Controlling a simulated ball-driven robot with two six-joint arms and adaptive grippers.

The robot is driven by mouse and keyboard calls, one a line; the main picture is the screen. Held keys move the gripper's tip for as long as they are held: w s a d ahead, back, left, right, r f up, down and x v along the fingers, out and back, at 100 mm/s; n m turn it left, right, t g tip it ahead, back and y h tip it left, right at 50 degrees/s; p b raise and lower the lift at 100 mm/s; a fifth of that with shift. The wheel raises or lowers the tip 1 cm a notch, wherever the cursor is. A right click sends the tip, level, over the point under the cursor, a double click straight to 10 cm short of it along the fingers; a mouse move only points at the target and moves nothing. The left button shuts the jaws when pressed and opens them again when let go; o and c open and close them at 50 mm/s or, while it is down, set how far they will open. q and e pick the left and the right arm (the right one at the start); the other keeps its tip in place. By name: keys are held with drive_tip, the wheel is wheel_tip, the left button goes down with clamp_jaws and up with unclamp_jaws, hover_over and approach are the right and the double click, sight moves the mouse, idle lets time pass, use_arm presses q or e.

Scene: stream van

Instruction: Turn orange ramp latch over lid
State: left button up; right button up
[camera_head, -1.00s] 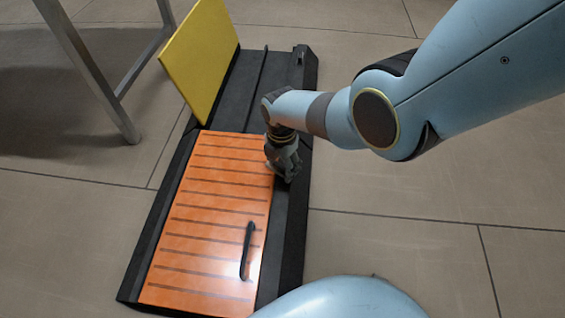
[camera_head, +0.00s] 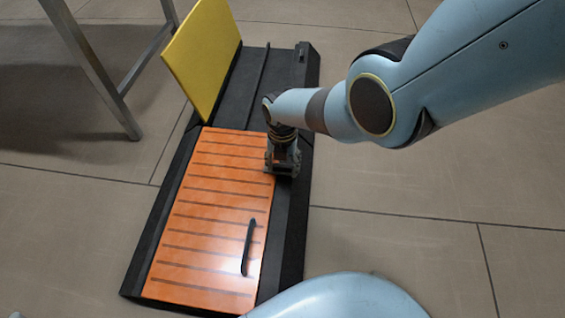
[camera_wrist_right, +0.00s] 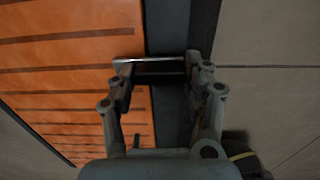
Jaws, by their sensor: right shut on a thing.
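The orange lid (camera_head: 208,215) with dark cross stripes lies flat and shut over the near part of a black case (camera_head: 289,232) on the floor. It also shows in the right wrist view (camera_wrist_right: 65,52). A black bar handle (camera_head: 248,245) lies on it. My right gripper (camera_head: 283,172) points down at the lid's right edge near its far corner. In the right wrist view the right gripper (camera_wrist_right: 160,72) has its fingers on both ends of a small pale-edged bar, the latch (camera_wrist_right: 155,60), which reaches across the lid's edge. My left gripper is not in view.
A yellow lid (camera_head: 203,55) stands tilted up at the case's far left side, with the open black compartment (camera_head: 245,85) beside it. A grey metal table leg (camera_head: 95,70) stands at the far left. The tiled floor right of the case is clear.

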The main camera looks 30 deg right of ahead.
sight(283, 166)
idle(0.3)
drive_tip(key=o, duration=1.2)
wheel_tip(283, 166, up, 12)
idle(0.4)
